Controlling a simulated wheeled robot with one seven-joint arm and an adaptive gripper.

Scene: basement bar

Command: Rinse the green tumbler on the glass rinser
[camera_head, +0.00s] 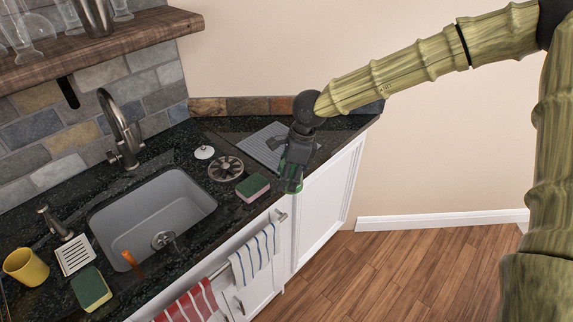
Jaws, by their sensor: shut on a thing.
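My gripper (293,180) is shut on the green tumbler (290,187), near the counter's front edge, right of the sink. The gripper's fingers cover much of the tumbler, so its tilt and which way its mouth faces are hard to tell. The glass rinser (226,168) looks like the round metal fixture with spokes, set in the dark counter right of the sink. The tumbler is apart from it, to its right and nearer the front edge.
A green and pink sponge (252,187) lies between the rinser and my gripper. A white round piece (204,152) sits behind the rinser. A grey ribbed mat (262,146) lies behind my gripper. The sink (128,213) and curved faucet (119,127) are left. Towels (254,252) hang in front.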

